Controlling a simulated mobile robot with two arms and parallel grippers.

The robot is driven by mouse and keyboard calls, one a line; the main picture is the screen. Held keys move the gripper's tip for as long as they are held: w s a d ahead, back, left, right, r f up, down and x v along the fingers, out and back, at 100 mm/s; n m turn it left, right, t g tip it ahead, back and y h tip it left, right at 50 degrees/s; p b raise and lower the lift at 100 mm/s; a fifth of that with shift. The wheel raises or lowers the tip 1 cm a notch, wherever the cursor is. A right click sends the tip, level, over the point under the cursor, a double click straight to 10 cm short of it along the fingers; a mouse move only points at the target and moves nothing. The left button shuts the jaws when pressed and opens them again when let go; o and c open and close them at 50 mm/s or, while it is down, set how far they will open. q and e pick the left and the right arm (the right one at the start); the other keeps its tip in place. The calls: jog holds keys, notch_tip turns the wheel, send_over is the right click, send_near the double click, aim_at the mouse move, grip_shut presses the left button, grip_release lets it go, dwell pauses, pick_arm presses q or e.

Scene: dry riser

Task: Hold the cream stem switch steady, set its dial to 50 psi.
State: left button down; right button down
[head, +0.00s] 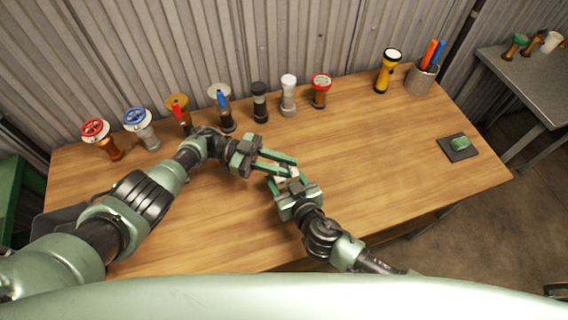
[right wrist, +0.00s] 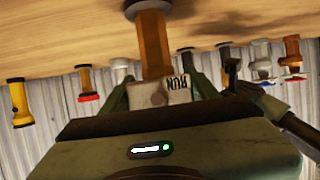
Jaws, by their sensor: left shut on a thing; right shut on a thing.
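The cream stem switch (head: 287,173) is mostly hidden between my two grippers over the middle of the table. In the right wrist view, which is upside down, its brown stem (right wrist: 153,45) and a cream block marked RUN (right wrist: 178,90) show between my fingers. My right gripper (head: 288,181) is shut on the switch from the near side. My left gripper (head: 286,164) reaches in from the left and is shut at the switch; which part it grips is hidden. I cannot read the dial setting.
Several valves and switches stand along the back, including a red-wheeled one (head: 96,129) and a white-topped one (head: 288,95). A yellow flashlight (head: 386,72), a pen cup (head: 420,79) and a dark pad (head: 469,148) with a green item are at right. The table's (head: 400,185) right front is clear.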

aim_at(284, 165)
pick_arm(q)
jog(key=shift+d, duration=0.1)
jog(key=c, duration=1.2)
grip_release()
jog(key=shift+c, duration=0.2)
jog(key=shift+r, duration=0.1)
jog(key=shift+r, duration=4.9)
